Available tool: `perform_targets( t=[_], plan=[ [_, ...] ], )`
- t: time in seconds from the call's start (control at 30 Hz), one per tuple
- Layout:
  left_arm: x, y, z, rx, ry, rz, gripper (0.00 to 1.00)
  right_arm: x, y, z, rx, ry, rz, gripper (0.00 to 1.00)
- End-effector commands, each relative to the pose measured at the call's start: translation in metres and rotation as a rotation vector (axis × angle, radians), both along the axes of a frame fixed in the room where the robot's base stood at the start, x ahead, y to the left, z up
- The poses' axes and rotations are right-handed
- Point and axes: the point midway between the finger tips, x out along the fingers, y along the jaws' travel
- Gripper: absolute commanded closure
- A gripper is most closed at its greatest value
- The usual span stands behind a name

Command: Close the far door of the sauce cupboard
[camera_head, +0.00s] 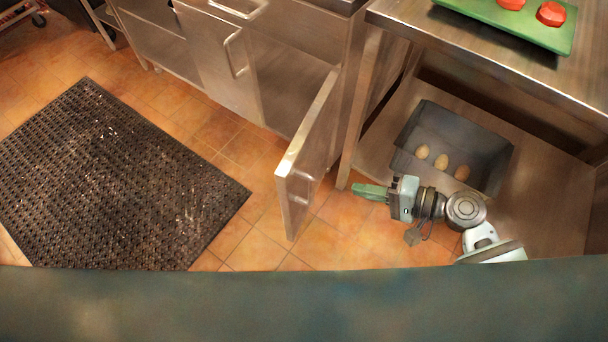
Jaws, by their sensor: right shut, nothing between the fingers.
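The steel sauce cupboard (298,45) stands at the top centre. Its far door (215,65), with a bar handle (235,53), lies across the left part of the front; I cannot tell whether it is fully shut. The near door (308,150) stands wide open, swung out over the floor, and the opening (290,85) shows between the doors. My right gripper (366,191) is shut and empty, pointing left, to the right of the open near door and apart from it. My left gripper is not in view.
A steel table (400,14) at the right carries a green tray (480,12) with red pieces. Its lower shelf (545,190) holds a grey bin (470,135) with potatoes. A black mat (110,185) lies on the tiled floor at left.

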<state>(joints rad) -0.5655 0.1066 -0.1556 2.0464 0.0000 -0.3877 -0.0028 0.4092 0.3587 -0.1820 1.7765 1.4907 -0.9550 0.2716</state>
Motion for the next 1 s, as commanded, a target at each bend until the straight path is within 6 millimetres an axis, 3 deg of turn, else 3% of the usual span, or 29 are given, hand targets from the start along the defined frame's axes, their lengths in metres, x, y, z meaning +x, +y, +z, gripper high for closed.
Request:
perform_targets(
  t=[0.37, 0.87, 1.0],
  plan=[
    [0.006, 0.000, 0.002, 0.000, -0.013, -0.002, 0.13, 0.007, 0.011, 0.000, 0.012, 0.001, 0.002, 1.00],
    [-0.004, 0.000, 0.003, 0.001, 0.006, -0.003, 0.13, 0.041, 0.089, -0.027, 0.012, 0.002, 0.003, 1.00],
    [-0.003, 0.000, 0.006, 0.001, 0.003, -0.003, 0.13, 0.050, 0.107, -0.026, 0.011, -0.001, 0.002, 1.00]
  ],
)
